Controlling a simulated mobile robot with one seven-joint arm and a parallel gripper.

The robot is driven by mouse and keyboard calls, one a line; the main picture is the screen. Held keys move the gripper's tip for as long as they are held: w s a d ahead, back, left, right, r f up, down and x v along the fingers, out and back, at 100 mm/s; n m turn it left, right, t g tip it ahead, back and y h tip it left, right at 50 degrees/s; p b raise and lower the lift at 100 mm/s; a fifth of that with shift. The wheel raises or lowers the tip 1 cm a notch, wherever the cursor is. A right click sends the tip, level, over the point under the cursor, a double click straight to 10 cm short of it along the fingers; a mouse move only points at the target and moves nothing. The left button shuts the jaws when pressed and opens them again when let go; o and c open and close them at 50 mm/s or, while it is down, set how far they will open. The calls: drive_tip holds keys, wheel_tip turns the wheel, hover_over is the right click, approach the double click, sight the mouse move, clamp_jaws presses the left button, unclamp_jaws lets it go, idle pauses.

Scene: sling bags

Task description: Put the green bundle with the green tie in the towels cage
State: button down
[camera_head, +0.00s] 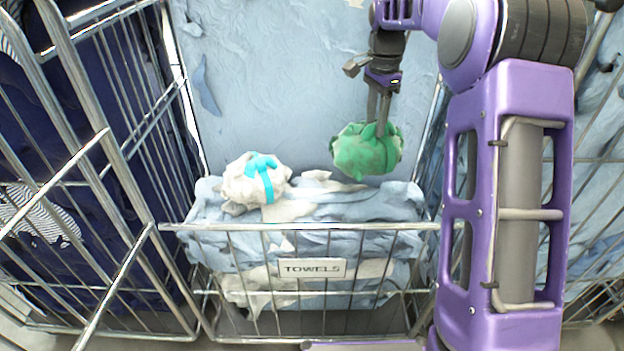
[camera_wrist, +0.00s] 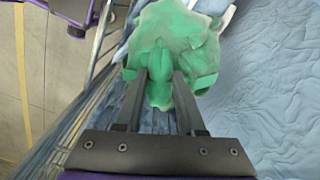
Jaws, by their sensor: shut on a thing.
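The green bundle (camera_head: 366,152) hangs from my gripper (camera_head: 380,125) over the right part of the towels cage. My gripper is shut on it from above. In the wrist view the green bundle (camera_wrist: 175,50) sits between and beyond the two fingers of my gripper (camera_wrist: 160,85). A green tie cannot be told apart from the bundle's cloth. The towels cage (camera_head: 230,228) is a wire cage with a "TOWELS" label (camera_head: 312,268) on its front, and it is filled with light blue cloth. The bundle appears to be above that cloth; the exact gap is unclear.
A white bundle with a cyan tie (camera_head: 257,182) rests on the cloth at the left of the towels cage. A wire cage with dark blue cloth (camera_head: 95,110) stands at the left. More wire caging with blue cloth (camera_head: 597,170) is at the right.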

sight(370, 155)
drive_tip(key=shift+w+f, duration=0.1)
drive_tip(key=shift+w, duration=0.1)
wheel_tip(370, 155, down, 10)
drive_tip(key=shift+r+b, duration=0.15)
drive_tip(key=shift+b, duration=0.45)
drive_tip(key=c, duration=0.5)
unclamp_jaws()
wheel_tip(370, 155, up, 12)
drive_tip(key=shift+p, duration=0.7)
